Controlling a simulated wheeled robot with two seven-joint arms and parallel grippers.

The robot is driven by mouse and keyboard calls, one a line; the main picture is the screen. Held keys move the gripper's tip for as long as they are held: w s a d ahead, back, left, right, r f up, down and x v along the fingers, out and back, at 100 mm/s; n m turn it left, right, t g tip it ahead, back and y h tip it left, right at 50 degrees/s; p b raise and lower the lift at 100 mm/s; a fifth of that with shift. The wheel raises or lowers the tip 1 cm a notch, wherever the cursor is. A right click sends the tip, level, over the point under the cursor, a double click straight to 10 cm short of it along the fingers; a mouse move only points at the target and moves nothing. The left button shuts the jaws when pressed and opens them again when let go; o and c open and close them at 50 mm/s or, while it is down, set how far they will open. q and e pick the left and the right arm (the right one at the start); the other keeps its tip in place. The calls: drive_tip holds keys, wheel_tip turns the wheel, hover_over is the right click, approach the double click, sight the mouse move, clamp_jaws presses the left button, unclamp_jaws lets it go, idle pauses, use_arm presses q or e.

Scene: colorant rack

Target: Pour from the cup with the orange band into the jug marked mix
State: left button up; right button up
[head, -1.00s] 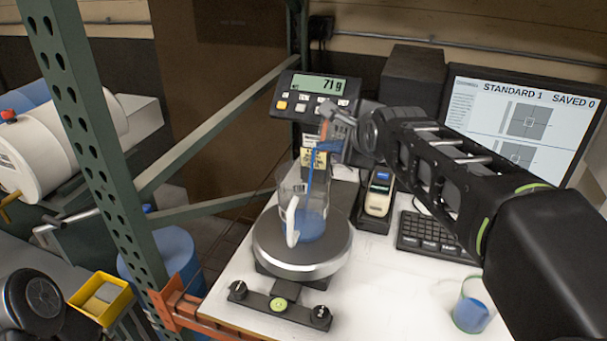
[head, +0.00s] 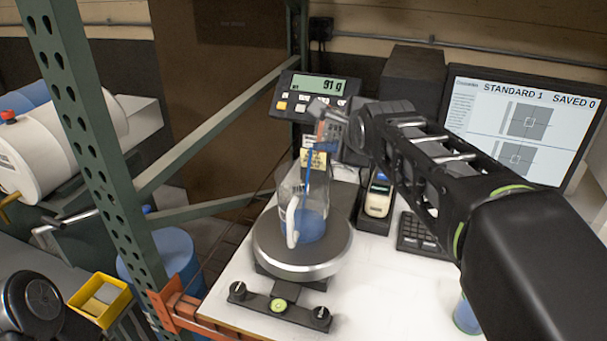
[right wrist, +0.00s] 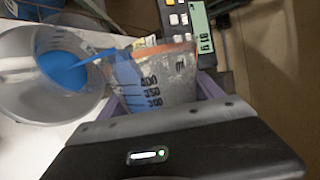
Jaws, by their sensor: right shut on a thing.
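The clear cup with the orange band (right wrist: 152,82) is tilted in the right wrist view, with blue liquid inside and graduation marks on its side. My right gripper (head: 336,130) is shut on this cup above the jug. A thin blue stream falls from the cup's lip into the jug. The clear jug (head: 318,190) stands upright on the scale's round pan (head: 300,265), with a white handle facing front and blue liquid in its bottom. The jug also shows in the right wrist view (right wrist: 28,75). Its mix mark is not clearly readable. My left gripper is not in view.
The scale display (head: 318,85) reads 91 g. A green rack post (head: 90,140) stands left of the table. Another cup with blue (head: 466,315) is partly behind my right arm.

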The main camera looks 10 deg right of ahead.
drive_tip(key=shift+a, duration=0.15)
drive_tip(key=shift+w+a+f+n+h+b, duration=0.1)
drive_tip(key=shift+a+f+n+h+b, duration=0.1)
drive_tip(key=shift+n+h+b, duration=0.4)
idle(1.2)
drive_tip(key=shift+r, duration=0.1)
drive_tip(key=shift+r+m+y+p, duration=0.4)
drive_tip(key=shift+r+y+p, duration=0.15)
drive_tip(key=shift+p, duration=0.45)
drive_tip(key=shift+s+d+f+m+y, duration=0.15)
drive_tip(key=shift+d+f+m+y, duration=0.15)
drive_tip(key=shift+d+f, duration=0.25)
drive_tip(key=shift+s+d+f+m+y, duration=0.15)
drive_tip(key=shift+d+f+m+y, duration=0.15)
drive_tip(key=shift+d, duration=0.5)
drive_tip(key=shift+w+a, duration=0.1)
drive_tip(key=shift+a, duration=0.35)
drive_tip(key=shift+d, duration=0.25)
